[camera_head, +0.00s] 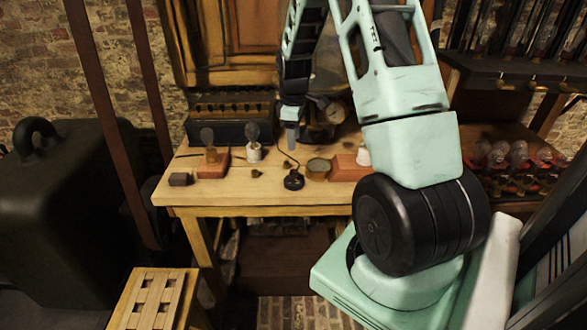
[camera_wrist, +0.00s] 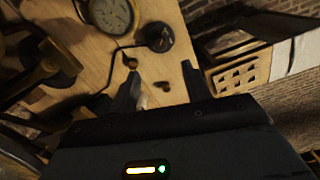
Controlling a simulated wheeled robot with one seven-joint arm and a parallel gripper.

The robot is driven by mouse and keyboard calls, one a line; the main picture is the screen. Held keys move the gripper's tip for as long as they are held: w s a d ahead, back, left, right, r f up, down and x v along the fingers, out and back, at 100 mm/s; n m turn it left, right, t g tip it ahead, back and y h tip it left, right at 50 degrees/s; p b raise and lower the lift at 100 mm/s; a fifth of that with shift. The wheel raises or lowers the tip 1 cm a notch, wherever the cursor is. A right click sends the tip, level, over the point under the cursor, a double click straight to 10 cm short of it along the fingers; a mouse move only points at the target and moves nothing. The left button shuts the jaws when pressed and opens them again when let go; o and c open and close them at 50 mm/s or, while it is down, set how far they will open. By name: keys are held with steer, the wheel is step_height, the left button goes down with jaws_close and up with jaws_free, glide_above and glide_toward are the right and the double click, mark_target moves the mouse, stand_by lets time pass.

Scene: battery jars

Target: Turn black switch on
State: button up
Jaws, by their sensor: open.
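The black switch (camera_head: 294,181) is a small round black unit with a thin cord, near the front edge of the wooden table (camera_head: 240,193). In the wrist view the black switch (camera_wrist: 159,37) lies beyond my fingertips, close to the table edge. My gripper (camera_head: 292,140) is above the table, behind the switch in the head view. In the wrist view my gripper (camera_wrist: 160,76) has its two dark fingers apart, with nothing held between them. The fingers look apart from the switch. I cannot tell which way the switch is set.
A round dial (camera_head: 318,168) sits just right of the switch. Bulbs stand on a red base (camera_head: 212,166) and a white base (camera_head: 254,152) to the left. A dark slotted box (camera_head: 228,118) stands behind. A wooden crate (camera_head: 152,300) is at lower left.

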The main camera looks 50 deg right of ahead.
mark_target(294, 171)
step_height(294, 171, down, 12)
steer(key=shift+r+p, duration=0.1)
steer(key=shift+p, duration=0.65)
steer(key=c, duration=1)
